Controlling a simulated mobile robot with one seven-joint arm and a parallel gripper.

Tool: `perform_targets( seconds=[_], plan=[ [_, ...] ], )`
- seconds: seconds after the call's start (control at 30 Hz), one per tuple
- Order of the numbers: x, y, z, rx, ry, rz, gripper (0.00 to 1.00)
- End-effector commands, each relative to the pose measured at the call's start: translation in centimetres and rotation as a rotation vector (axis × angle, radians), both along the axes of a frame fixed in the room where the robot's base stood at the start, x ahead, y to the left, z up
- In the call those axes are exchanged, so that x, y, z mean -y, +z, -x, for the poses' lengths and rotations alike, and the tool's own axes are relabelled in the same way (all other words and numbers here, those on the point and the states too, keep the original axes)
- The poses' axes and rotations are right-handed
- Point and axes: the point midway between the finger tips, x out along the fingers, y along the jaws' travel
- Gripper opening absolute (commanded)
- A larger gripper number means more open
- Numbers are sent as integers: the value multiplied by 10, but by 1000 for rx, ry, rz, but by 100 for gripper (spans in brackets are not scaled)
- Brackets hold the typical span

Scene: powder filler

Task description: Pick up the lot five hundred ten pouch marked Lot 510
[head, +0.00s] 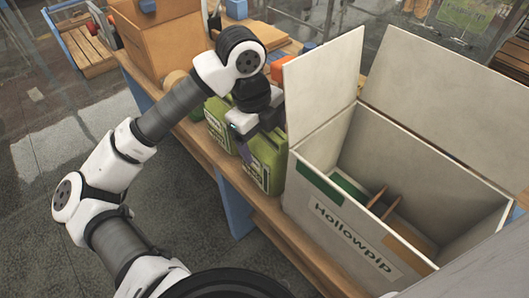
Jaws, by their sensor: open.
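Two green pouches stand side by side on the wooden bench. The nearer green pouch (268,165) is beside the white box, and the other green pouch (218,128) is just behind it to the left. Their markings are too small to read, so I cannot tell which is Lot 510. My gripper (256,130) is open, at the upper part of the nearer pouch. It hides some of that pouch's top, and I cannot tell whether it touches it. The fingertips are hard to make out.
A large white box (325,222) marked "Hollowpip" stands open on the right, its raised flaps close to my gripper. Green and brown pieces lie inside. A cardboard box (160,40) and a tan roll (175,80) are farther back on the bench (240,192).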

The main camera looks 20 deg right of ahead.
Motion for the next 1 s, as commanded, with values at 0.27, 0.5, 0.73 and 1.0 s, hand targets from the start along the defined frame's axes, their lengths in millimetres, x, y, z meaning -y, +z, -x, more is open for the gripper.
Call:
perform_targets(
  seconds=[0.27, 0.5, 0.73, 1.0],
  plan=[
    [0, -2, 0, 0, 0, 0, 78],
    [0, -1, 0, 0, 0, 0, 46],
    [0, -1, 0, 0, 0, 0, 16],
    [0, -1, 0, 1, 0, 1, 10]
  ],
)
